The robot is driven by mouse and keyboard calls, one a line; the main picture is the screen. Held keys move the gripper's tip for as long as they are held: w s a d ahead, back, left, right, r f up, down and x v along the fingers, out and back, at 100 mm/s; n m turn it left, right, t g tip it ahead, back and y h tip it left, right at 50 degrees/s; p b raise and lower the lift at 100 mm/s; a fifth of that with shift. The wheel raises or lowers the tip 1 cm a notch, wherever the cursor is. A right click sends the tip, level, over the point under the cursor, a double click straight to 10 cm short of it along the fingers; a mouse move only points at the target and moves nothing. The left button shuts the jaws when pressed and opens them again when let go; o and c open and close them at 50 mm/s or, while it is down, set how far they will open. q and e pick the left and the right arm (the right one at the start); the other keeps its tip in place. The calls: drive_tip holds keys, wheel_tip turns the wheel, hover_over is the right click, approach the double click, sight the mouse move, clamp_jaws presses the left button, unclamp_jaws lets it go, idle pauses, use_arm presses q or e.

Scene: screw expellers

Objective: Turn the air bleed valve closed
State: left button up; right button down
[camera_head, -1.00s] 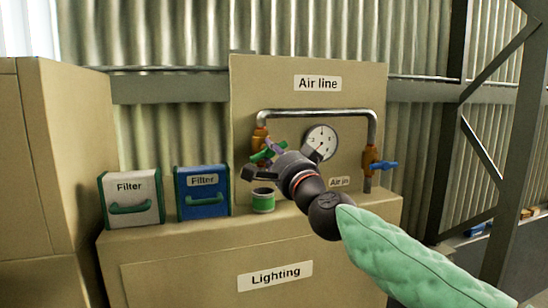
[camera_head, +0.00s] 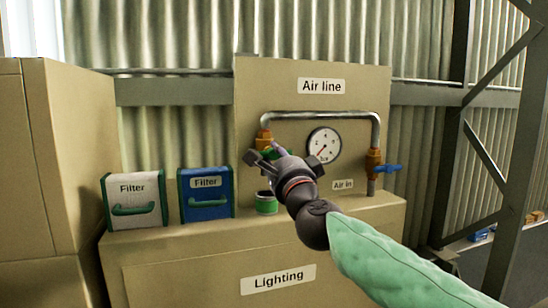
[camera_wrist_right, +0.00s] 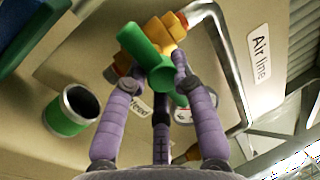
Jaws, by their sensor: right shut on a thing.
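The air bleed valve is an orange-brass valve (camera_wrist_right: 168,32) with a green handle (camera_wrist_right: 152,60); a partly hidden label beside it ends in "leed". In the head view the brass valve body (camera_head: 264,136) is at the left pipe end, its handle mostly hidden by my gripper. My right gripper (camera_wrist_right: 157,80), with purple fingers, is shut on the green handle, the fingers around it. In the head view my right gripper (camera_head: 268,153) reaches in from the lower right. My left gripper is not in view.
A gauge (camera_head: 324,146) and a blue-handled valve (camera_head: 383,168) are right of my gripper on the Air line panel (camera_head: 350,84). A green can (camera_head: 266,204) stands just below the gripper. White (camera_head: 133,190) and blue (camera_head: 205,181) filter boxes stand left.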

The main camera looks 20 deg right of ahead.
drive_tip(key=shift+s+d+r, duration=0.15)
drive_tip(key=shift+d+r, duration=0.2)
drive_tip(key=shift+r, duration=0.05)
drive_tip(key=c, duration=1.3)
unclamp_jaws()
drive_tip(key=shift+o, duration=1.4)
drive_tip(key=shift+d+f, duration=0.15)
drive_tip(key=shift+d, duration=0.05)
drive_tip(key=shift+a+f, duration=0.2)
drive_tip(key=shift+a, duration=0.1)
drive_tip(key=v, duration=1.2)
drive_tip(key=shift+d, duration=0.1)
